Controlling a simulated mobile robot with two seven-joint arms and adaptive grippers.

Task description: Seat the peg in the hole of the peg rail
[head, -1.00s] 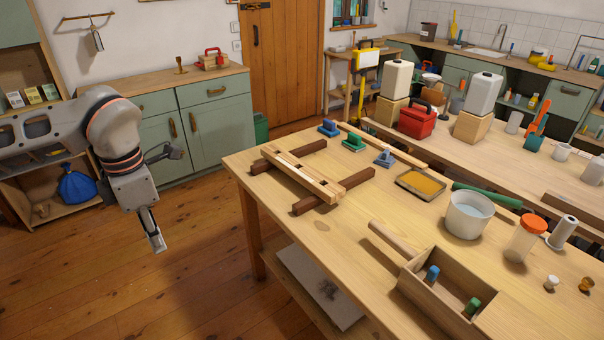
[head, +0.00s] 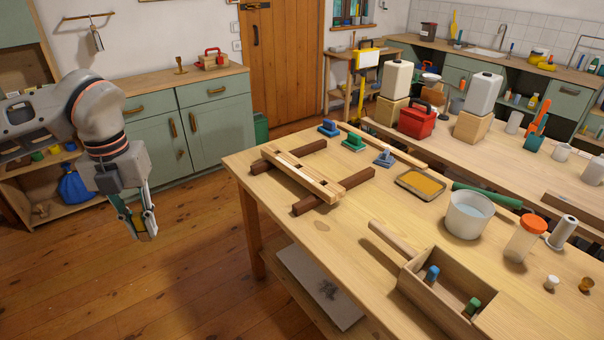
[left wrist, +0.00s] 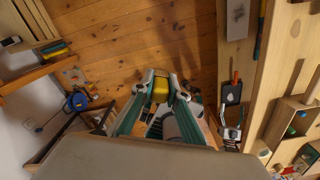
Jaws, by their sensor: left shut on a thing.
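The peg rail (head: 305,178) is a pale wooden bar lying across two dark brown bars on the workbench, with openings along its top. My left gripper (head: 143,232) hangs over the floor, left of the workbench and well apart from the rail. It is shut on a small yellow piece, probably the peg (left wrist: 160,90), which shows between the fingertips in the left wrist view. The fingers hide most of it, so its full shape cannot be told.
Floor between my left arm and the workbench is clear.

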